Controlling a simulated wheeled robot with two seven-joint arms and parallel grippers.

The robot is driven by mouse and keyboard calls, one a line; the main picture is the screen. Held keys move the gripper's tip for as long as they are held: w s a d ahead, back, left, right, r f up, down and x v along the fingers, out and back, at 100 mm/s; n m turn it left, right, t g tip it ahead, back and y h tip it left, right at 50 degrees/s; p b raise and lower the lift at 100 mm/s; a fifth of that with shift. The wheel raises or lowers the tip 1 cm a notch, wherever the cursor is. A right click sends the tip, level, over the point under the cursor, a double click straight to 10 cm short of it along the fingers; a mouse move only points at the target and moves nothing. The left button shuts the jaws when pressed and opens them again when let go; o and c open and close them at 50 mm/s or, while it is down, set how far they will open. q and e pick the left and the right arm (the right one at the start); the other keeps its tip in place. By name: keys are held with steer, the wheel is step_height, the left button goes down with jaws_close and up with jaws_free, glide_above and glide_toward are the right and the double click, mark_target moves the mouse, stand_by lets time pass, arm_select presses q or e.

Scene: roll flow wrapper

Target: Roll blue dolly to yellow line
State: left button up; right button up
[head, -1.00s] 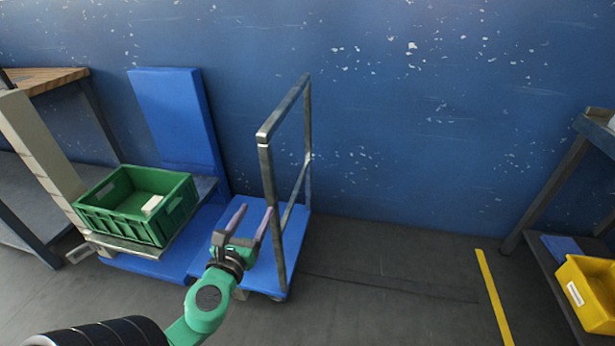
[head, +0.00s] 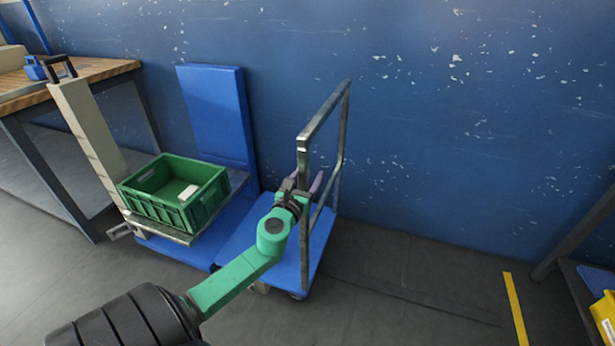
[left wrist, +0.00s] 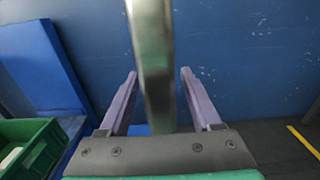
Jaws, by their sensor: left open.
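The blue dolly (head: 262,250) stands on the floor by the blue wall, with a grey metal push handle (head: 304,215) upright at its right end. My left gripper (head: 310,182) is at the handle's near post. In the left wrist view the open fingers (left wrist: 158,100) stand on either side of the metal post (left wrist: 155,60), with gaps showing at both sides. The yellow line (head: 515,308) is on the floor to the right of the dolly; it also shows in the left wrist view (left wrist: 304,142). My right gripper is not in view.
A green crate (head: 150,207) sits on a lift platform left of the dolly, beside a blue upright panel (head: 218,115). A wooden-topped bench (head: 95,72) is at left. A rack with a yellow bin (head: 603,318) is at right. Floor between dolly and line is clear.

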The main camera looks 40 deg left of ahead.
arm_select(q)
jaws_close()
stand_by(1.3)
